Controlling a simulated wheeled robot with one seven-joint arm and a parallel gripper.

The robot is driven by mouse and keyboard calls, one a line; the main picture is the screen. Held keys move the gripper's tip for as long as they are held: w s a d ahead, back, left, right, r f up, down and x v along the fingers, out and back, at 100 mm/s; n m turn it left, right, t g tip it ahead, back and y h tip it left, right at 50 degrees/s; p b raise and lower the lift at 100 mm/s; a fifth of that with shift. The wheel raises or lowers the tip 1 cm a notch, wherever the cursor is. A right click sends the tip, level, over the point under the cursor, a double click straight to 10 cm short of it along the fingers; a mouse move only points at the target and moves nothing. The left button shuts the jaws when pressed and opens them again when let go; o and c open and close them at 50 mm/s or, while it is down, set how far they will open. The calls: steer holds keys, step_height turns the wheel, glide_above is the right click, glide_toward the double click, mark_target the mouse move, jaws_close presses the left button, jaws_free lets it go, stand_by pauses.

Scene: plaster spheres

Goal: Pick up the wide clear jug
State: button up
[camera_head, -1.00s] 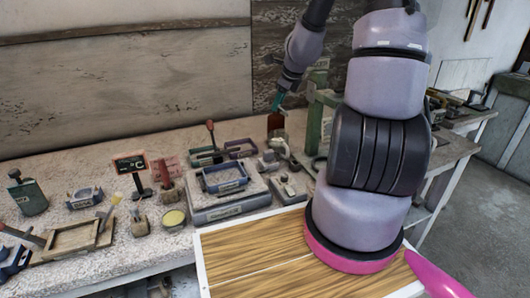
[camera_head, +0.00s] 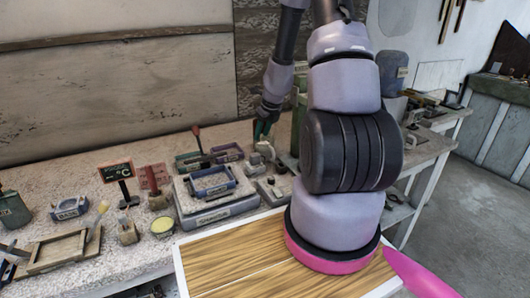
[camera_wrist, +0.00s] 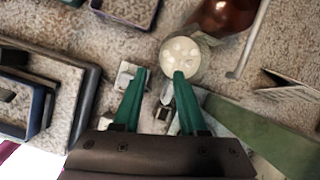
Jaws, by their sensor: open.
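My gripper (camera_head: 262,130) is low over the back of the workbench, pointing down, its teal fingers apart. In the wrist view the open gripper (camera_wrist: 159,73) is empty between its fingertips. A round, clear-looking vessel (camera_wrist: 181,50) with pale round spots inside shows just beyond the right fingertip; it may be the wide clear jug, but I cannot be sure from above. I cannot tell whether the fingertip touches it. In the head view I cannot make out the jug; my arm and gripper cover part of that area.
A red-brown glossy vessel (camera_wrist: 222,14) stands close beyond the clear one, beside a thin metal rod (camera_wrist: 246,48). Small metal pieces lie under the fingers. Blue-grey trays (camera_head: 213,182) stand left of my gripper. A green piece (camera_wrist: 262,132) lies at right.

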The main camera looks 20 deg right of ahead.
mark_target(258, 145)
steer(key=shift+x, duration=4)
steer(key=shift+s, duration=0.1)
jaws_close()
